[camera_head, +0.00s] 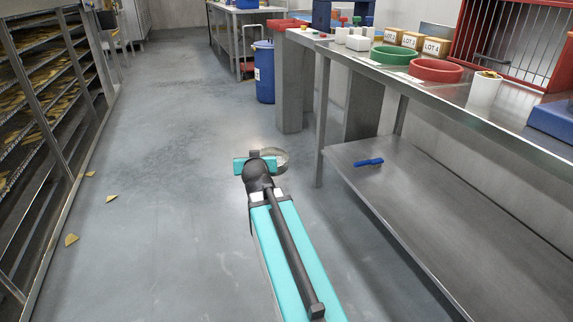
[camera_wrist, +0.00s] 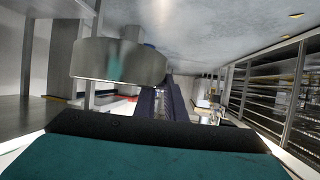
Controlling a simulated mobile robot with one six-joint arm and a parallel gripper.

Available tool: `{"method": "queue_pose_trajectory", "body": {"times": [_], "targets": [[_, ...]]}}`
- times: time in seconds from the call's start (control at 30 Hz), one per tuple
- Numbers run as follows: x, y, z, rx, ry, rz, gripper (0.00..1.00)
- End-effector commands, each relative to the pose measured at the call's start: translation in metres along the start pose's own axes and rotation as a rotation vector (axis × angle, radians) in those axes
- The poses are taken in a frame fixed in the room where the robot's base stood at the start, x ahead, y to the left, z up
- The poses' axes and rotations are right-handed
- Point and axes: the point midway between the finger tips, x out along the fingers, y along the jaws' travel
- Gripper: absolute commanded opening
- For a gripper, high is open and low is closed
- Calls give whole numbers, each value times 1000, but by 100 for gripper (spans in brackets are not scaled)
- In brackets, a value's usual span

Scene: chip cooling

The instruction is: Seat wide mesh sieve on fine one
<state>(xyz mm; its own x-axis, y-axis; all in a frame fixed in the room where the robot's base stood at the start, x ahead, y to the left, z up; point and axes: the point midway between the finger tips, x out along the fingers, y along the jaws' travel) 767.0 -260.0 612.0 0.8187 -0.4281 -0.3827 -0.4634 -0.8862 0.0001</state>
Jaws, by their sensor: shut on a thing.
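My gripper (camera_head: 264,161) is out over the aisle floor, left of the steel bench, at the far end of my teal arm. It is shut on a round, metal-walled sieve (camera_head: 281,157), which sticks out to the right of it. In the wrist view the sieve's shiny curved wall (camera_wrist: 118,62) shows large, beside the dark fingers (camera_wrist: 172,100). Its mesh is too small to make out, so I cannot tell which sieve it is. A second metal sieve is not clearly visible.
The steel bench (camera_head: 470,105) holds a green ring (camera_head: 390,50), a red ring (camera_head: 436,65), lot boxes and a white cup (camera_head: 484,92). A blue item (camera_head: 368,162) lies on its lower shelf. Chip racks (camera_head: 40,120) line the left. The aisle is clear except for fallen chips.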

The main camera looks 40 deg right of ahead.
Motion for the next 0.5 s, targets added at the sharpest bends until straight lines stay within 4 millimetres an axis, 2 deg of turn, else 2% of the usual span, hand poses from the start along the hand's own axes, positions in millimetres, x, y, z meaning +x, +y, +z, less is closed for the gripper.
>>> {"method": "queue_pose_trajectory", "body": {"times": [0.03, 0.1, 0.27, 0.5], "targets": [[-5, -22, -6, -12, 3, -33, 0], [-13, -47, -12, -30, 4, -75, 0], [-32, -105, -23, -69, 3, -172, 0], [-71, -188, -38, -131, 4, -320, 0]]}}
